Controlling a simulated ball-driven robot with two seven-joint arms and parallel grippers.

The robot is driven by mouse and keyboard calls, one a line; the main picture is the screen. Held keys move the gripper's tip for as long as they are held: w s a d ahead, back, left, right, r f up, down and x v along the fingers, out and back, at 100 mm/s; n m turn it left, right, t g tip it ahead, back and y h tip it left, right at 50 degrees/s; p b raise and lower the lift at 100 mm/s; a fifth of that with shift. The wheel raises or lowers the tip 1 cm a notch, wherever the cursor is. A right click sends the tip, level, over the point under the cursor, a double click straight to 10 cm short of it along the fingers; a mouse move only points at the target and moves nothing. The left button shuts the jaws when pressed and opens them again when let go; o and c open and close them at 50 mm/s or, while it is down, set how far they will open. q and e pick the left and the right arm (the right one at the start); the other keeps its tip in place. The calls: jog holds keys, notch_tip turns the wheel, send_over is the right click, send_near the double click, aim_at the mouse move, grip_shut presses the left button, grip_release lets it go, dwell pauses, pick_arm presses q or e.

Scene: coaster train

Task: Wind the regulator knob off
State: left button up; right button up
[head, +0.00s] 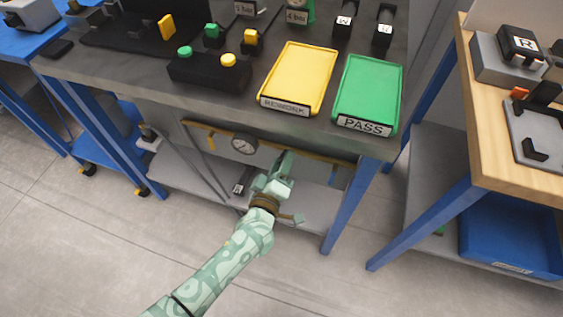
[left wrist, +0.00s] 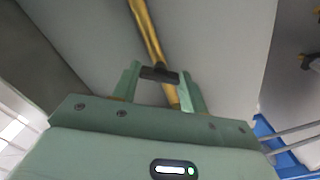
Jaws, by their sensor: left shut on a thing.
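My left gripper (head: 283,168) reaches under the front edge of the grey workbench, close to a brass pipe (head: 212,128). In the left wrist view, its two fingers (left wrist: 159,78) are shut on a small dark knob (left wrist: 158,74), which I take as the regulator knob. The brass pipe (left wrist: 146,28) runs just behind the knob in that view. In the head view the knob is hidden by the gripper. A round white-faced gauge (head: 244,143) sits on the pipe, left of the gripper. My right gripper is not in view.
Above, the bench holds a yellow REWORK tray (head: 300,72), a green PASS tray (head: 366,88) and a black button box (head: 208,73). A blue bench leg (head: 350,205) stands right of my arm. A lower shelf (head: 185,168) lies beneath the pipe. A wooden-topped table stands at right.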

pick_arm(q)
jog(key=shift+f+n+b, duration=0.15)
jog(key=shift+n+b, duration=2.9)
jog(key=shift+n, duration=9.25)
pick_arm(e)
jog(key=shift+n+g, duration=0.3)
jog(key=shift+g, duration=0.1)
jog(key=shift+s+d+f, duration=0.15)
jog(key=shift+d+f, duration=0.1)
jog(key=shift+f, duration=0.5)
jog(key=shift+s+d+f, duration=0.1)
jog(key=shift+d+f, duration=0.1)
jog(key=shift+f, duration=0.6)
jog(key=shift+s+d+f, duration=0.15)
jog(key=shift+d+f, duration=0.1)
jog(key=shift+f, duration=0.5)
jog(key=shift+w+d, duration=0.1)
pick_arm(q)
jog(key=o, duration=1)
